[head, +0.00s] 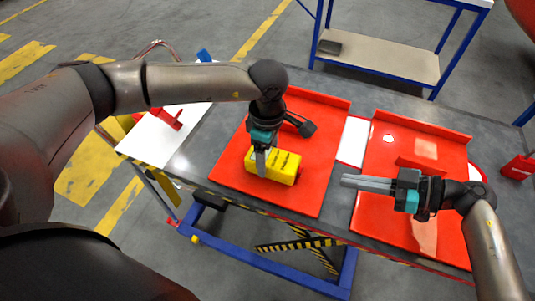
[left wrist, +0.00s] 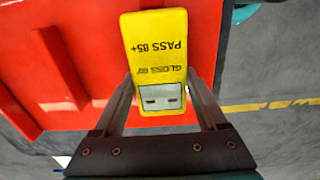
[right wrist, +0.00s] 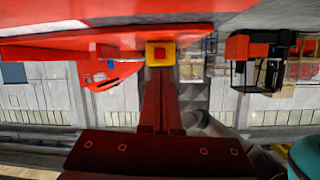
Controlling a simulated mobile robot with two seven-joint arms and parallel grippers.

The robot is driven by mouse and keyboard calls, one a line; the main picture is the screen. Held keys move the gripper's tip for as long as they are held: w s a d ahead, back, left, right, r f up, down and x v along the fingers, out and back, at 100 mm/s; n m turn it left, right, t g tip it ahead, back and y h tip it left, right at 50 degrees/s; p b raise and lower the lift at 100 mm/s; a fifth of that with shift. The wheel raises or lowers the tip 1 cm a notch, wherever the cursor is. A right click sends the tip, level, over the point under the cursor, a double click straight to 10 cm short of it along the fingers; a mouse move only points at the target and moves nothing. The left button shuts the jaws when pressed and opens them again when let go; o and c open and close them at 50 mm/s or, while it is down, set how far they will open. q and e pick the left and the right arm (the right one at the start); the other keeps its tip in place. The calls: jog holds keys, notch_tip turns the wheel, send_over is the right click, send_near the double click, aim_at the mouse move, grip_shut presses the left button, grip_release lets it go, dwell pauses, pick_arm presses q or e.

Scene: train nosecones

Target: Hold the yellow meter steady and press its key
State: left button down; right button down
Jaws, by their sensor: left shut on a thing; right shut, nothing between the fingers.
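The yellow meter (head: 280,168) rests on the red tray (head: 318,195) on the table. My left gripper (head: 262,165) comes down from above and is shut on it.
A second red tray (head: 368,215) with a low divider lies under my right gripper. A dark, cable-like tool (head: 306,128) lies behind the meter. A white panel (head: 354,140) lies between the trays. A red part (head: 518,167) stands at the far right.

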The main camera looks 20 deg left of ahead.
aim_at(314, 188)
pick_arm(q)
jog(key=shift+s+f, duration=0.1)
jog(key=shift+f, duration=0.05)
